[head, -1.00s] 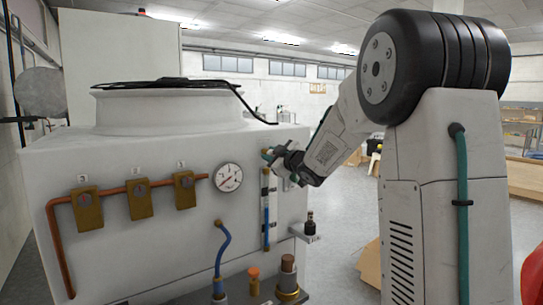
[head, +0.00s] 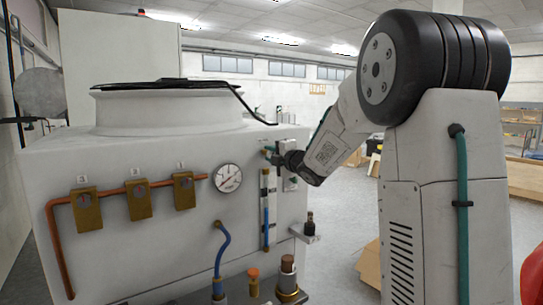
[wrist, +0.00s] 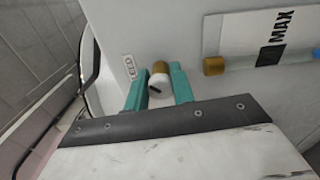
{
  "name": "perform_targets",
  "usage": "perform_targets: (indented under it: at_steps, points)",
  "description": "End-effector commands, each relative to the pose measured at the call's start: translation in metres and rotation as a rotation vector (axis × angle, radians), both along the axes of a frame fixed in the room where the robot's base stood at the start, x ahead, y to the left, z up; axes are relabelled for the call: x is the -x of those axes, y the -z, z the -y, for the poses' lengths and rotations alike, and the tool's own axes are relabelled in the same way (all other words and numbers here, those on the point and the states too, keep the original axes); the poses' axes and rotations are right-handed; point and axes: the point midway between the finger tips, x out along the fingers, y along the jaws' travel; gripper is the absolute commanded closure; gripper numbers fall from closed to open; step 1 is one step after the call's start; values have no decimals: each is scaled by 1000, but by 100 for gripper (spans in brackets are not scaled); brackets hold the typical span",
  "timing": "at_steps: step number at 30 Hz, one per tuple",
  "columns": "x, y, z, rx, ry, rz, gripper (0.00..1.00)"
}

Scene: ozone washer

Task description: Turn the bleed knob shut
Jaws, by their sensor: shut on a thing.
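The bleed knob (wrist: 157,86) is a small white cap with a black mark and a brass collar, on the pale front wall of the washer. It shows between the teal fingers of my gripper (wrist: 160,88) in the wrist view, and my gripper is shut on it. The black mark lies at a slant in the picture. In the head view my gripper (head: 272,156) is at the wall near the top of the blue-filled sight tube (head: 266,208). The knob is too small and covered to make out there.
A brass fitting (wrist: 213,66) and a plate marked MAX (wrist: 277,30) are right of the knob. A gauge (head: 228,178) and several brass valves on a copper pipe (head: 62,240) are left. A small bracket (head: 303,236) holds a dark bottle (head: 310,224) below.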

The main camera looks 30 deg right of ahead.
Motion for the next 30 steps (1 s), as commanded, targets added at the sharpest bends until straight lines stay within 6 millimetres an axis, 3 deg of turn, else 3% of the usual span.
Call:
perform_targets:
  at_steps: [18,30]
  points:
    - [0,0,0,539,0,16,98]
    - [0,0,-1,706,0,22,98]
